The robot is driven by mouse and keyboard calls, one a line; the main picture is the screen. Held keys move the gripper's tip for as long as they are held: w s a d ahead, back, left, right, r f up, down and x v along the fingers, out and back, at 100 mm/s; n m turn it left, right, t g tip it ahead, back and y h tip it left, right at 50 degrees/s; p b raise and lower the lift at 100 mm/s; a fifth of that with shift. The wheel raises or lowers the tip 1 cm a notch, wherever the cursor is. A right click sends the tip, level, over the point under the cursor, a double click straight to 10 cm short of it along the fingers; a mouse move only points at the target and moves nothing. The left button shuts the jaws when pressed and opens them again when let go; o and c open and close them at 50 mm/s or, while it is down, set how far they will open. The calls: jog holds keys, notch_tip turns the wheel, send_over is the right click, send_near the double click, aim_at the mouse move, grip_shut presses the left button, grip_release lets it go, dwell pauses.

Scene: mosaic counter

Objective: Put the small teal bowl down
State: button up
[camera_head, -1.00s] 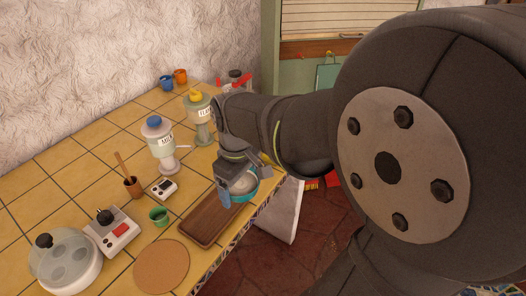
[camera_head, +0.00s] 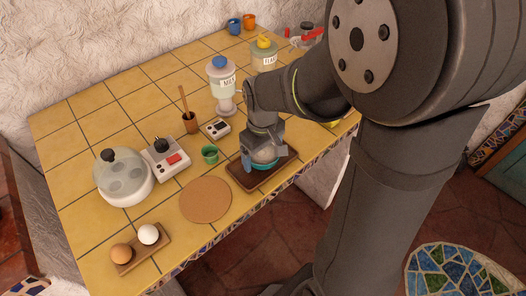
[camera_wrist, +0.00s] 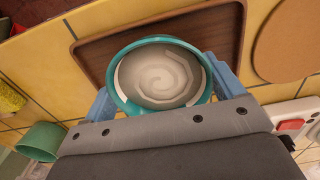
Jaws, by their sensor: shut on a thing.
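The small teal bowl (camera_head: 265,167) has pale, swirled contents and looks about level. My gripper (camera_head: 264,160) is shut on it, with one blue finger on either side. In the wrist view the teal bowl (camera_wrist: 118,88) sits between the blue fingers of my gripper (camera_wrist: 165,88), its near side hidden by the gripper body. The bowl is over the dark wooden tray (camera_head: 238,172), around its middle. The tray (camera_wrist: 98,50) spreads out behind the bowl in the wrist view. I cannot tell whether the bowl touches the tray.
A round cork mat (camera_head: 206,200) lies left of the tray, and a green cup (camera_head: 210,154) stands behind it. The counter's tiled front edge runs close to the tray.

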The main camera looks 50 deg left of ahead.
aim_at(263, 160)
jog(key=shift+f, duration=0.15)
jog(key=o, duration=1.1)
jog(key=shift+c, duration=0.2)
notch_tip(263, 160, up, 12)
jog(key=shift+r, duration=0.2)
